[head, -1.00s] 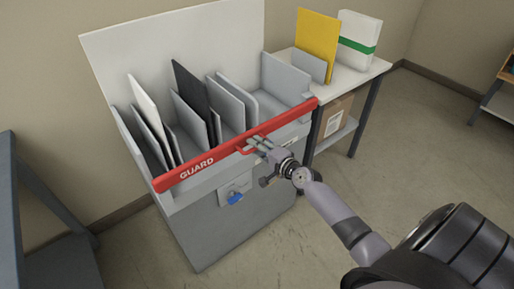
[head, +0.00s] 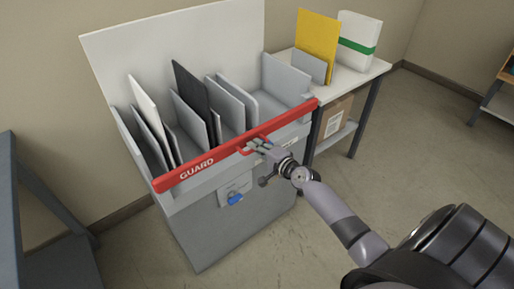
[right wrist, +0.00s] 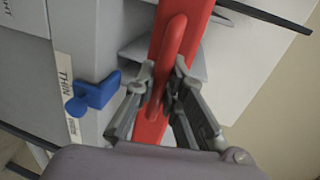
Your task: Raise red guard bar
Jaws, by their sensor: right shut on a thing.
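The red guard bar (head: 205,161), lettered GUARD, lies across the front of the grey slotted rack (head: 205,225). It rises to the right in the head view. A red handle (head: 244,151) sticks out from the bar near its middle. My right gripper (head: 256,145) is at this handle, and its jaws are shut on it. In the right wrist view the fingers of my right gripper (right wrist: 163,76) stand on either side of the red handle (right wrist: 173,42), with the bar behind. The fingers partly hide the handle in the head view. My left gripper is not in view.
Upright white, grey and black panels (head: 192,98) stand in the rack behind the bar. A blue knob (head: 236,199) is on the rack front below the handle. A white table (head: 350,74) stands to the right with a yellow board (head: 318,42).

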